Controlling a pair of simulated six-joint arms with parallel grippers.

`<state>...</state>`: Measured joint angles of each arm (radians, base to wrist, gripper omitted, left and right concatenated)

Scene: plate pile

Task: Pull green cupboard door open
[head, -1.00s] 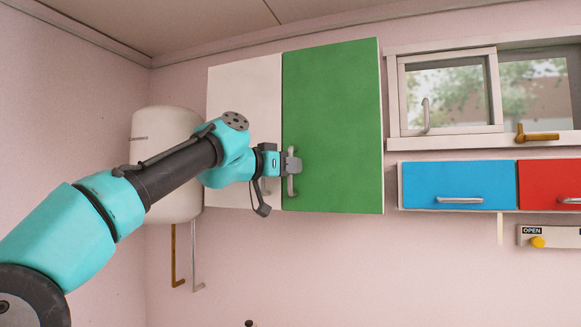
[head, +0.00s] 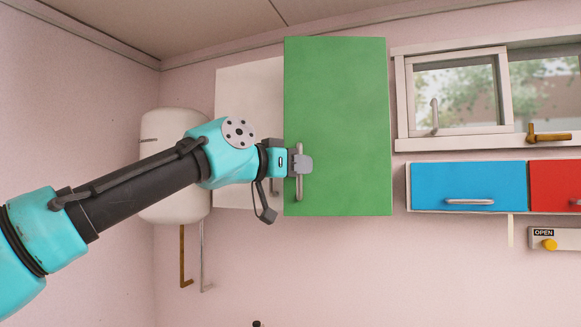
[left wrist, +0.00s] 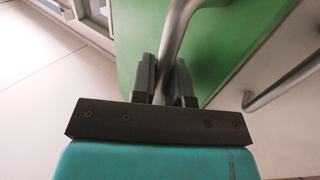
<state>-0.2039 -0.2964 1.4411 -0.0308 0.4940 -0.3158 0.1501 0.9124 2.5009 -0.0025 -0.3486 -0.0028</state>
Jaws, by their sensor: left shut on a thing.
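The green cupboard door (head: 345,120) is in the middle of the head view, on a wall cupboard. Its upright metal handle (head: 299,190) is near the door's left edge. My left gripper (head: 300,163) is shut on that handle. In the left wrist view, the two dark fingers (left wrist: 163,84) are on either side of the handle bar (left wrist: 177,28), with the green door (left wrist: 225,50) behind. The door looks swung a little out from the cupboard. My right gripper is not in view.
A white cupboard door (head: 250,105) is left of the green one. A white boiler (head: 165,160) hangs farther left, behind my arm. A blue drawer front (head: 468,178), a red one (head: 556,183) and a window (head: 455,95) are on the right.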

